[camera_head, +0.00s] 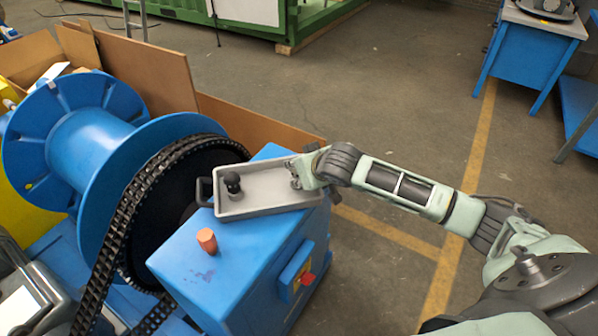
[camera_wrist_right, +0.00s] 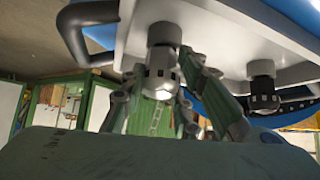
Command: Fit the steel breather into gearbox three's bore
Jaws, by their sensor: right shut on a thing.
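The steel breather (camera_wrist_right: 160,72) is a silvery ribbed cap on a grey stem, between the fingers of my right gripper (camera_wrist_right: 163,85). My right gripper (camera_head: 298,173) is shut on it at the right end of a grey tray (camera_head: 262,200); in the head view the gripper mostly hides the breather. In the wrist view the breather's stem end meets the tray. A blue gearbox (camera_head: 228,268) is under the tray, with an orange plug (camera_head: 207,240) upright on its top. I cannot read which gearbox it is and see no open bore. My left gripper is out of view.
A black breather-like part (camera_head: 232,183) stands in the tray, also in the wrist view (camera_wrist_right: 263,92). A black chain (camera_head: 119,222) runs on a wheel beside a blue drum (camera_head: 90,140). Cardboard (camera_head: 240,122) stands behind.

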